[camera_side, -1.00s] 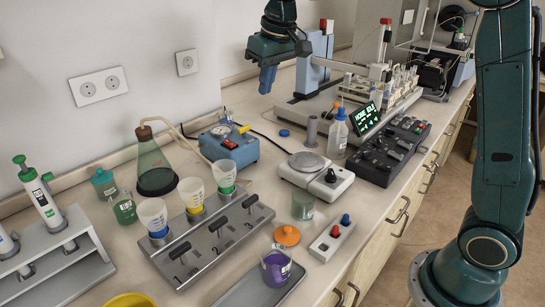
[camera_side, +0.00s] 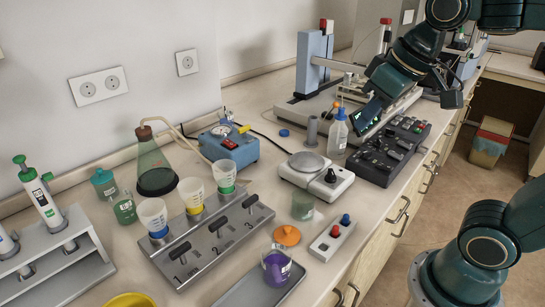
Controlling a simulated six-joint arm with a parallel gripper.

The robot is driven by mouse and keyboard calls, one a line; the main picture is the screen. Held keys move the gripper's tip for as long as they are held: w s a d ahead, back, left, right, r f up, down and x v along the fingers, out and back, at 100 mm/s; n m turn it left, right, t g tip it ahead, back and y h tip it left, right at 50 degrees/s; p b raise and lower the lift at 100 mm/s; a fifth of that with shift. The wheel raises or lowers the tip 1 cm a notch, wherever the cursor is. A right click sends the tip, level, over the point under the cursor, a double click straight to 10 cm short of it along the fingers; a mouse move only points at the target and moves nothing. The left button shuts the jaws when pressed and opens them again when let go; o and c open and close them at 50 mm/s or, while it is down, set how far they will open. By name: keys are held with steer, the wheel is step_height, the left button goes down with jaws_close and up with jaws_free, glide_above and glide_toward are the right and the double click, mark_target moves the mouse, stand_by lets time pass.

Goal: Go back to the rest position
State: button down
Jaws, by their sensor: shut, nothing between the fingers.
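My gripper (camera_side: 382,86) is a dark teal tool at the end of my arm, at the upper right of the side view. It is shut and empty. It hangs in the air and, in the picture, overlaps the sampler area and the upper part of the small tilted display (camera_side: 366,116). Its fingertips are hard to make out against the equipment behind. No object is held in it.
The black control panel (camera_side: 388,150), white hotplate (camera_side: 316,176) and wash bottle (camera_side: 338,134) stand below the gripper in the picture. A blue-and-grey tower (camera_side: 314,62) stands to its left. Funnels in a metal rack (camera_side: 215,235), a flask (camera_side: 155,165) and a purple beaker (camera_side: 276,267) occupy the bench's left and front.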

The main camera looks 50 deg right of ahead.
steer(key=s+f, duration=0.4)
steer(key=s, duration=0.2)
steer(key=shift+s+t, duration=0.3)
